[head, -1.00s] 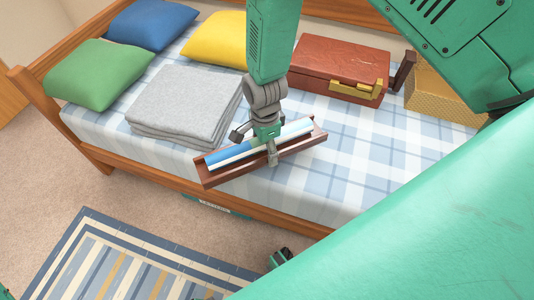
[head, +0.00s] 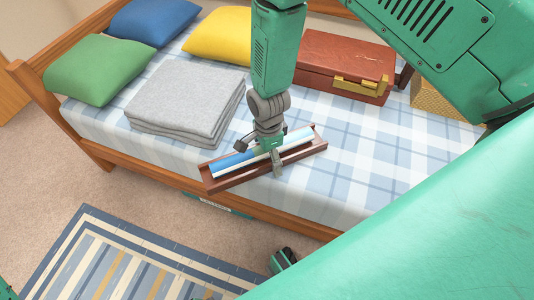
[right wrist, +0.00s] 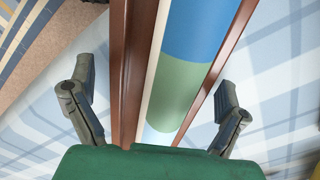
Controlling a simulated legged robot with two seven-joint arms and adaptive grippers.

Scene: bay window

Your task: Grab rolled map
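The rolled map (head: 233,160) is a blue and white roll lying in a long brown wooden tray (head: 216,185) on the edge of the bed. In the right wrist view the map (right wrist: 190,75) shows blue and green bands between the tray's brown sides. My right gripper (head: 262,155) is over the middle of the tray. In the right wrist view it (right wrist: 155,100) is open, with one finger on each side of the tray and map, apart from them. Part of a gripper (head: 282,260), likely my left, shows low over the floor; its fingers are unclear.
The bed's plaid cover (head: 350,150) is clear right of the tray. A folded grey blanket (head: 185,98) lies close behind the tray. A red-brown case (head: 340,62), a woven box (head: 435,100) and yellow (head: 217,36), blue (head: 153,22) and green (head: 95,70) pillows are on the bed.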

